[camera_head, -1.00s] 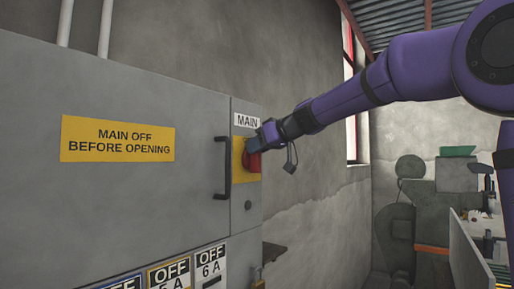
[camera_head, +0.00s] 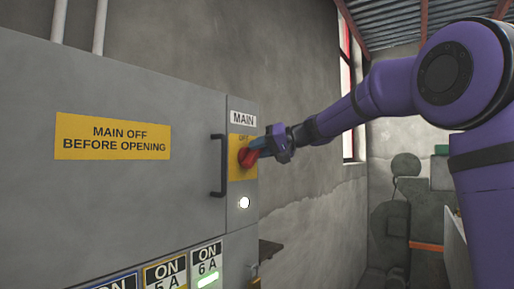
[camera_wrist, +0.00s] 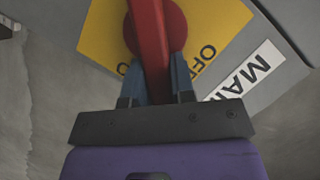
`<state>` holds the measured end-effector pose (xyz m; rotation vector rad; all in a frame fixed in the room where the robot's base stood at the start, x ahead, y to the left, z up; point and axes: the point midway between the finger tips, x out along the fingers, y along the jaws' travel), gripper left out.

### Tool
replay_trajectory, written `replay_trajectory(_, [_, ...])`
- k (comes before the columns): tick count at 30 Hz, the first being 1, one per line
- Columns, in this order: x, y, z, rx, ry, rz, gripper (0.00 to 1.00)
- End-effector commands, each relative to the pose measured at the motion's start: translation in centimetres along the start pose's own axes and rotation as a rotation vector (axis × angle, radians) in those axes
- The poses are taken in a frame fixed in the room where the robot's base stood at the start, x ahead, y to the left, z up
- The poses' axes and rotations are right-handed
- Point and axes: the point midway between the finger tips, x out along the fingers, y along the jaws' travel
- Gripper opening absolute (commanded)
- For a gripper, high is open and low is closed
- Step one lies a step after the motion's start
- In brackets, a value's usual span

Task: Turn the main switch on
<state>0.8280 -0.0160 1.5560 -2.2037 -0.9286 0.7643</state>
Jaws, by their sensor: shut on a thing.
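The main switch (camera_head: 246,157) is a red rotary handle on a yellow plate (camera_head: 236,172) under a "MAIN" label (camera_head: 243,118), on the grey cabinet's right-hand strip. My gripper (camera_head: 262,147) is at the switch, reaching in from the right. In the wrist view the red handle (camera_wrist: 151,45) lies between the two blue fingers of my gripper (camera_wrist: 158,80), which are shut on it. Part of the word "OFF" shows on the plate. A round lamp (camera_head: 244,203) below the switch glows white. The lower labels read "ON" (camera_head: 208,262), with a green light under one.
The grey cabinet (camera_head: 110,210) fills the left, with a black door handle (camera_head: 217,166) close left of the switch and a yellow warning sign (camera_head: 112,136). A small ledge (camera_head: 270,249) juts out below right. Machinery (camera_head: 395,225) stands farther back on the right.

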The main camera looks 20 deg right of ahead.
Motion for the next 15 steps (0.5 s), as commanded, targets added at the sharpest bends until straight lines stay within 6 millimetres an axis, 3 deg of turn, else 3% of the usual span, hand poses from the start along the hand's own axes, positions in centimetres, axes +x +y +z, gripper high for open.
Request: replay_trajectory(15, [0.2,1.9,0.5,0.443,-0.001,-0.181,0.00])
